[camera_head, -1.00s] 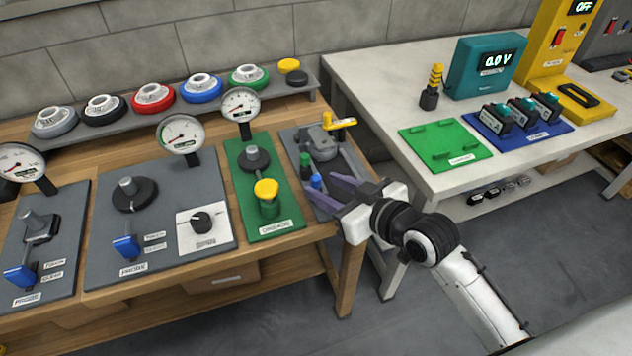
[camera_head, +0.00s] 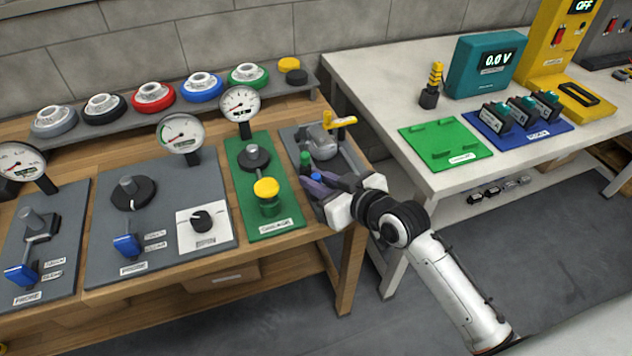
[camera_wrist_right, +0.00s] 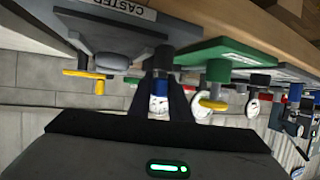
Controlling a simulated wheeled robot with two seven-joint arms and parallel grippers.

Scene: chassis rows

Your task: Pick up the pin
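A blue-topped pin (camera_head: 316,178) stands upright on the grey caster board (camera_head: 350,160) at the right end of the wooden bench. Contact with the pin cannot be made out. My left gripper is out of view.
The green board (camera_head: 285,222) with a yellow knob (camera_head: 266,188) lies close left of my right gripper. A grey caster with a yellow lever (camera_head: 340,122) stands behind the pins. The white table (camera_head: 380,88) is to the right, across a gap.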

